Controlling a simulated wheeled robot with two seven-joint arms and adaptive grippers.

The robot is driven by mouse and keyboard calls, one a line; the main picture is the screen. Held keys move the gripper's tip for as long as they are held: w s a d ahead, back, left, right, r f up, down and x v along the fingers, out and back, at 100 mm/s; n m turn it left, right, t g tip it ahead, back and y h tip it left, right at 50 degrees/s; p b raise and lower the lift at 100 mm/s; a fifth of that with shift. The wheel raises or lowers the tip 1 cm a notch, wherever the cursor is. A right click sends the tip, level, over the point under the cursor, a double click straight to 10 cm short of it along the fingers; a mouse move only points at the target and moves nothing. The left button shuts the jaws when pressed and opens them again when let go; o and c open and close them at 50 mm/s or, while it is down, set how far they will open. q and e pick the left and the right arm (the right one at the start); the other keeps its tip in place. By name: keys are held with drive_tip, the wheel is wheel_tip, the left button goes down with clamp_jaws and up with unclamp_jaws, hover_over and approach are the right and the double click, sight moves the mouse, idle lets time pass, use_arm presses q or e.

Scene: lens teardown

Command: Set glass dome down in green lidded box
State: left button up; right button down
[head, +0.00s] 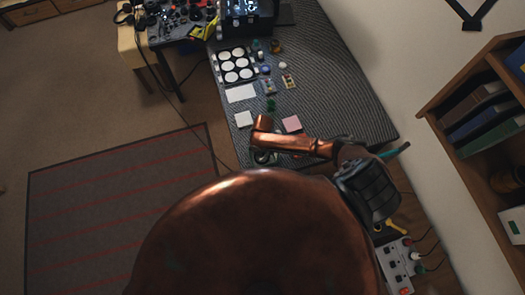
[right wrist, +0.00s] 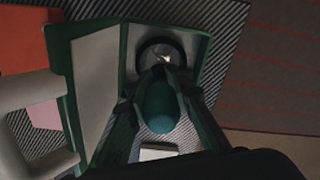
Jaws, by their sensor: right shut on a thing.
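The green lidded box (right wrist: 207,50) stands open below my right gripper in the right wrist view, its lid (right wrist: 95,75) tilted back on the left. My right gripper (right wrist: 164,70) points down over the box and is shut on the glass dome (right wrist: 161,50), a round clear piece with a dark rim. The dome shows within the box's outline near its far end; I cannot tell whether it touches the bottom. In the head view my right gripper (head: 263,156) is small and partly hidden by my arm. My left gripper is not in view.
The striped grey mat (head: 345,90) covers the table. A power strip (head: 397,265) is at lower right. The mat's right side is clear.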

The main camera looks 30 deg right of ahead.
drive_tip(key=shift+r+p, duration=1.1)
drive_tip(key=shift+r, duration=0.1)
drive_tip(key=shift+r+p, duration=0.65)
drive_tip(key=shift+r, duration=1.65)
